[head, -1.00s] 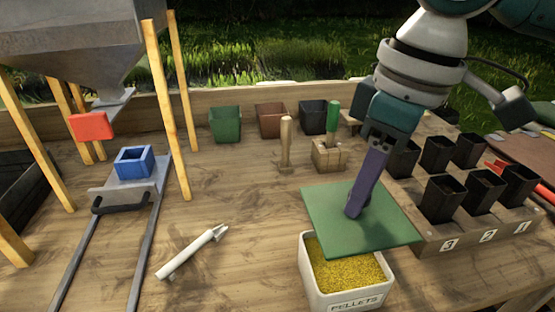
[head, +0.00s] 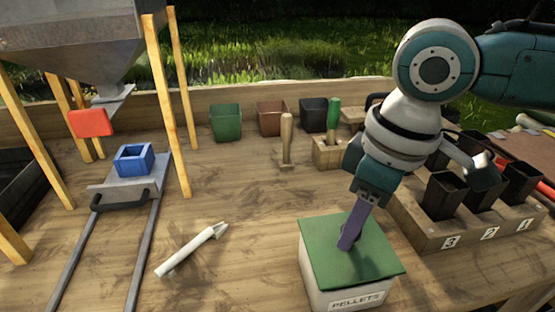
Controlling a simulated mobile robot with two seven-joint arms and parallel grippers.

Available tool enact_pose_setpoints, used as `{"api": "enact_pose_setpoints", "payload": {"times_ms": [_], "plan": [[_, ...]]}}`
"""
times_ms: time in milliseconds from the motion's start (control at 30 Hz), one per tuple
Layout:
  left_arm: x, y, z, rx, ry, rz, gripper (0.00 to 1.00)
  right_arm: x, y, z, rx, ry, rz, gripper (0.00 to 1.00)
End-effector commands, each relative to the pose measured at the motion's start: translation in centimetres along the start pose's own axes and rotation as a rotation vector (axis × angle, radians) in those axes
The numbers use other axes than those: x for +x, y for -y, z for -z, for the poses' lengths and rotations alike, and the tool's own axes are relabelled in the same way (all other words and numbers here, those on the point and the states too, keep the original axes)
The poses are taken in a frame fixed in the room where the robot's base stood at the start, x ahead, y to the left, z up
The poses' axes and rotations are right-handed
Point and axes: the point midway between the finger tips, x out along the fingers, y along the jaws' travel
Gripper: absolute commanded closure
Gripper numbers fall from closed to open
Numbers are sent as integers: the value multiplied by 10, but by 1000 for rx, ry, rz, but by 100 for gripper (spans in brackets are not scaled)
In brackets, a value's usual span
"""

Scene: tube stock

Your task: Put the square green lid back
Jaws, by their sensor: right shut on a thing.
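The square green lid (head: 325,262) lies over the top of the white box labelled PELLETS (head: 345,299) at the front right in the head view. It covers the opening, and the yellow pellets are hidden. Whether it is fully seated all round I cannot tell. My right gripper (head: 350,240) comes down from above with purple fingers and is shut on the lid at its middle; the grip point is mostly hidden by the fingers. My left gripper is not in view.
A wooden block with dark pots (head: 440,200) stands right of the box. A wooden dibber (head: 286,140), a green-handled tool (head: 333,115) and coloured pots (head: 225,123) stand behind. The table's middle is clear.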

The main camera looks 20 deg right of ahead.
Motion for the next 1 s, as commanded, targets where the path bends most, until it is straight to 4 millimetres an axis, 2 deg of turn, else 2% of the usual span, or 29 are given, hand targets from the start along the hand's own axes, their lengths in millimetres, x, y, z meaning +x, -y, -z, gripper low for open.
{"api": "enact_pose_setpoints", "payload": {"times_ms": [267,300,533,833,1000], "plan": [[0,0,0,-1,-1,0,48,5,0,-1,0,-1,-1,100],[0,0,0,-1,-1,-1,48,5,0,-1,0,0,-1,63],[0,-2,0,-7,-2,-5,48,5,0,-1,0,0,-1,37],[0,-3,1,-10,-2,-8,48,2,0,0,-1,-1,-1,37],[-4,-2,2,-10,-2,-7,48,-24,-1,2,-1,-3,-2,37]]}}
